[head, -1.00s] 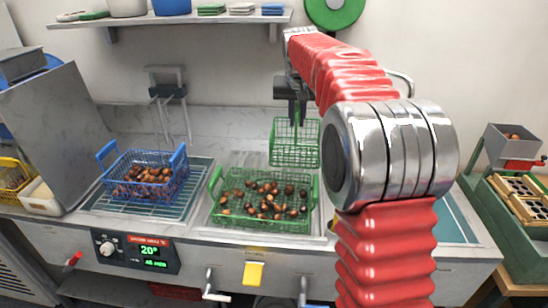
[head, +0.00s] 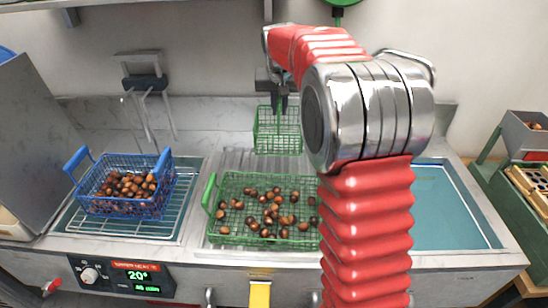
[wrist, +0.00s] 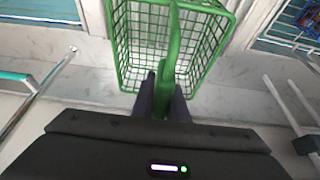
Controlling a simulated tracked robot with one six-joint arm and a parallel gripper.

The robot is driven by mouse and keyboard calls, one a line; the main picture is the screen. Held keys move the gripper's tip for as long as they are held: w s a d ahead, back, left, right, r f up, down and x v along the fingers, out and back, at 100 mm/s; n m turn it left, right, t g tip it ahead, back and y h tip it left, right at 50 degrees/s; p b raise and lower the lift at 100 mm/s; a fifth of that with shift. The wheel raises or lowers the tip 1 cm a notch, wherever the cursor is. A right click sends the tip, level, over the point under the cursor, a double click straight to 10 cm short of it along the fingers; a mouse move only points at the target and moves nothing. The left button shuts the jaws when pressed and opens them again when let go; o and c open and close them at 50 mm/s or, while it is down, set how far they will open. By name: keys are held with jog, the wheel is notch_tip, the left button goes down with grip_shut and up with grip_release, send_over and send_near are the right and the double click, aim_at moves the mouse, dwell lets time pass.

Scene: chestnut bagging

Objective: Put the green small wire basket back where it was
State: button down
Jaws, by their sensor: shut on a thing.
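The small green wire basket (head: 278,132) hangs from my gripper (head: 276,92) behind the larger green basket, in front of the back wall. My gripper is shut on its green handle. In the wrist view the handle stands between the dark fingers (wrist: 162,98), and the basket (wrist: 125,50) looks empty. In the head view my red arm comes in from the right and hides part of the larger green basket. I cannot tell whether the small basket touches any surface.
A larger green wire basket (head: 214,204) with chestnuts sits in the middle basin. A blue wire basket (head: 163,168) with chestnuts stands on a rack at left. A hanger with prongs (head: 145,84) is on the back wall. A water basin (head: 455,215) lies at right.

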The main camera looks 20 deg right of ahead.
jog(key=shift+w, duration=0.15)
jog(key=shift+f, duration=0.15)
jog(key=shift+f, duration=3)
jog(key=shift+f, duration=0.1)
jog(key=shift+d+f, duration=0.1)
jog(key=shift+f, duration=1.7)
jog(key=c, duration=1.7)
grip_release()
jog(key=shift+c, duration=0.2)
